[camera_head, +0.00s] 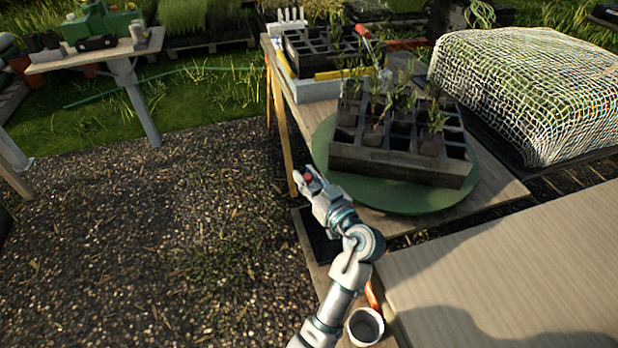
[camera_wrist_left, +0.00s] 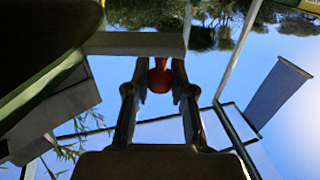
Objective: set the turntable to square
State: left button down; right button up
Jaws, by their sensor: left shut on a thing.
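The turntable (camera_head: 325,160) is a round green disc on a wooden table. A black cell tray (camera_head: 400,165) with several seedlings sits on it, its long front side slanting slightly down to the right. My left gripper (camera_head: 304,181) is at the disc's left front side, near the table's edge. It is shut on a red knob (camera_head: 309,176), which also shows between the fingers in the left wrist view (camera_wrist_left: 160,78). What the knob is fixed to is hidden. My right gripper is not in view.
A white crate (camera_head: 315,90) with another black tray stands behind the turntable. A net-covered mound (camera_head: 530,90) stands at the right. A pale board (camera_head: 500,270) fills the lower right, with a white cup (camera_head: 365,327) beside it. Open gravel lies at the left.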

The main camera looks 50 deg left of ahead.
pick_arm(q)
jog(key=shift+f, duration=0.2)
jog(key=c, duration=1)
grip_release()
jog(key=shift+w, duration=0.1)
jog(key=shift+r, duration=0.1)
jog(key=d, duration=0.3)
jog(key=s+d, duration=0.1)
jog(key=d, duration=0.3)
jog(key=shift+s+d, duration=0.2)
